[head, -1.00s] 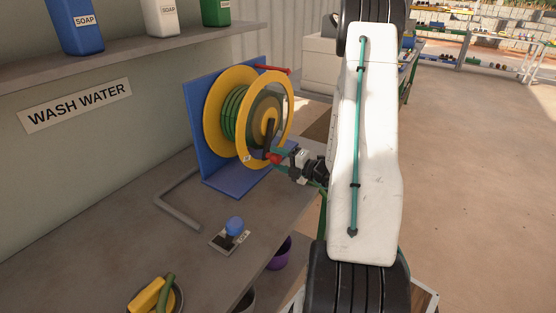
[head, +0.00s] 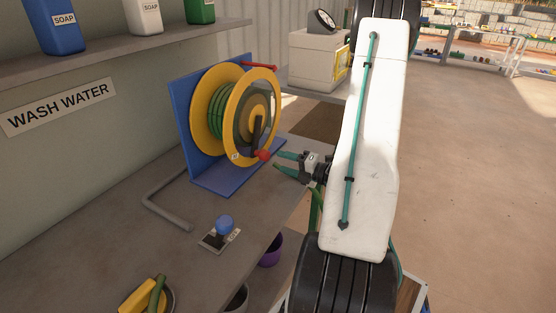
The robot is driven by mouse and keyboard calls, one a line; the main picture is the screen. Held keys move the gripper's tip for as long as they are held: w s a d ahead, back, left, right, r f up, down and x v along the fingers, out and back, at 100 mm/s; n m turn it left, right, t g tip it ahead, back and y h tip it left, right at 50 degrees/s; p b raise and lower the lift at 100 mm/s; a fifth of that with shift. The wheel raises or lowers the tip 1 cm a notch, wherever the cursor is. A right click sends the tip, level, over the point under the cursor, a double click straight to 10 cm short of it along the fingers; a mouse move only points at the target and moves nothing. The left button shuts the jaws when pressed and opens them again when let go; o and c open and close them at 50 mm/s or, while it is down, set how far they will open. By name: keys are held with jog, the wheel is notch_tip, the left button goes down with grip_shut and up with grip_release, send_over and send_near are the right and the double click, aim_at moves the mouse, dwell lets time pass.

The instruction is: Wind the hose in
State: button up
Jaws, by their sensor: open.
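The hose reel (head: 207,107) has yellow discs and stands on a blue bracket (head: 227,178) on the bench. Green hose (head: 214,122) is wound on its drum. A dark crank arm (head: 257,135) on the near disc points down and ends in a red knob (head: 263,155). My gripper (head: 276,161) is open, with its green fingers just to the right of the red knob. The fingers look apart from the knob and empty. The hose's free end cannot be made out.
A blue-topped lever or knob (head: 224,224) stands on a plate on the bench. A bent grey pipe (head: 158,208) lies left of it. A bowl with yellow and green items (head: 152,295) is at the front. A shelf with soap bottles (head: 146,17) hangs above.

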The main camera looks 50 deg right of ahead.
aim_at(268, 156)
jog(key=n, duration=0.7)
jog(key=shift+w+d+n, duration=0.1)
jog(key=shift+w+n, duration=0.1)
jog(key=shift+n, duration=0.1)
jog(key=n, duration=0.6)
jog(key=shift+w+y, duration=0.1)
jog(key=shift+y, duration=0.2)
jog(key=x, duration=0.7)
jog(key=shift+w+r, duration=0.15)
jog(key=shift+w, duration=0.25)
grip_shut()
